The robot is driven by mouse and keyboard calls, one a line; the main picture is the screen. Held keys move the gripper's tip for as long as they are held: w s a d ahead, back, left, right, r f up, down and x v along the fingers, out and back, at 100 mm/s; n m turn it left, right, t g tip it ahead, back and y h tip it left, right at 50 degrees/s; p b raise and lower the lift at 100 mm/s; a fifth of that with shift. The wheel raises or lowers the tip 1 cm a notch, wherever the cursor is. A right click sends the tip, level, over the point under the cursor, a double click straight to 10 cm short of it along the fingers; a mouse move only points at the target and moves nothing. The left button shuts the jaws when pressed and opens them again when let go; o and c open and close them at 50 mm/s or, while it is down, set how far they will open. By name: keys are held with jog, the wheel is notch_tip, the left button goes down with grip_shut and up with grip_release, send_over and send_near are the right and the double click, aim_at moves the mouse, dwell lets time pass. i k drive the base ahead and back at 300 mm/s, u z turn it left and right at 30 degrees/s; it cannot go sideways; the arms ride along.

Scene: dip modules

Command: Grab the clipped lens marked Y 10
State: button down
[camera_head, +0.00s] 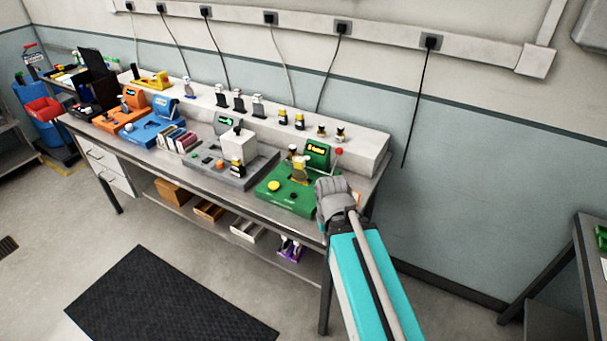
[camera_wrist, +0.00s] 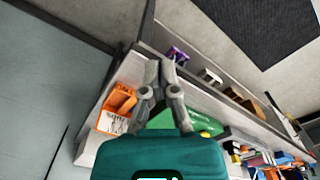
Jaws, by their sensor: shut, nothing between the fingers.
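Small lens-like pieces stand on the raised back shelf in the head view. Two have yellow bands and dark parts (camera_head: 283,117) (camera_head: 299,120), and two more dark and yellow ones (camera_head: 321,131) (camera_head: 340,134) stand to their right. No Y 10 marking can be read on any of them. My gripper (camera_wrist: 160,65) is shut and empty in the wrist view, over the right end of the bench. In the head view my arm reaches to the bench's right end, beside the green module (camera_head: 275,201), and hides part of that end.
The bench (camera_head: 226,206) carries a grey module (camera_head: 235,180), a blue module (camera_head: 150,128) and an orange one (camera_head: 110,121). An orange holder (camera_wrist: 120,98) with a label lies near my gripper. Bins stand on the lower shelf. The floor with a black mat (camera_head: 165,303) is clear.

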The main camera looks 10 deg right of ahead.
aim_at(301, 176)
jog(key=k, duration=0.5)
jog(key=z, duration=1.2)
jog(key=i, duration=1.15)
jog(key=u, duration=0.05)
